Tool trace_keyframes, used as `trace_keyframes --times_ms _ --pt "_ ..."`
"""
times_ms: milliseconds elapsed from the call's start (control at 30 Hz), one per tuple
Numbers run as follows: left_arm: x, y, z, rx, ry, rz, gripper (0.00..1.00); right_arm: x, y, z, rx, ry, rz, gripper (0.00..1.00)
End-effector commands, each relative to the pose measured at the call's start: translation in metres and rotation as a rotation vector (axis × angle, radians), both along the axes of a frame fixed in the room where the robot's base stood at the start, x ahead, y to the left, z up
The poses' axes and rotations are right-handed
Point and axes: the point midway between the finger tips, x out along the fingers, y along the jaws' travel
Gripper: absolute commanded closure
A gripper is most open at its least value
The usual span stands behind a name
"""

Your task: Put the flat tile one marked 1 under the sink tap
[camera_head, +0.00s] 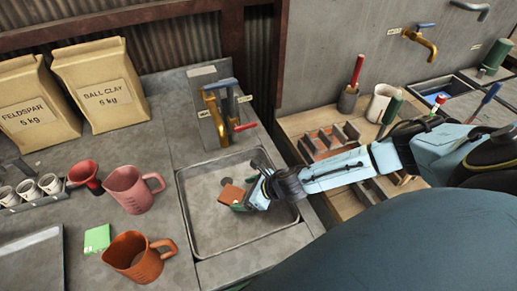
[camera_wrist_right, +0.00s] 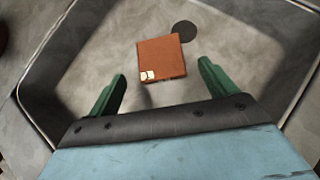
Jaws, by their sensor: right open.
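A flat square orange-brown tile (camera_head: 231,194) lies in the metal sink (camera_head: 186,215), near the drain. In the right wrist view the tile (camera_wrist_right: 162,57) has a small white label at one corner; I cannot read it. A brass sink tap (camera_head: 212,108) with a blue lever stands behind the sink, its spout over the sink's back part. My right gripper (camera_head: 245,188) is over the sink at the tile. In the right wrist view its green fingers (camera_wrist_right: 162,72) are open, with the tile between and just beyond the tips, not gripped. My left gripper is out of view.
Another brass tap (camera_head: 420,40) is on the right wall. The sink's walls surround my gripper.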

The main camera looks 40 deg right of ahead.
Motion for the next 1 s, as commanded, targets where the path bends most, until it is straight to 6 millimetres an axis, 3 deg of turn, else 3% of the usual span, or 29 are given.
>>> trace_keyframes --times_ms 200,400,1000 --pt "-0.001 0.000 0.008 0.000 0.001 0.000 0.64 -0.029 -0.018 0.032 -0.002 0.001 -0.001 0.15" --pt "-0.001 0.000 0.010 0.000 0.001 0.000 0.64 -0.045 -0.027 0.049 0.000 0.001 -0.001 0.15" --pt "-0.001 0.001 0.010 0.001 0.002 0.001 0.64 -0.049 -0.029 0.053 0.000 0.000 0.000 0.15"
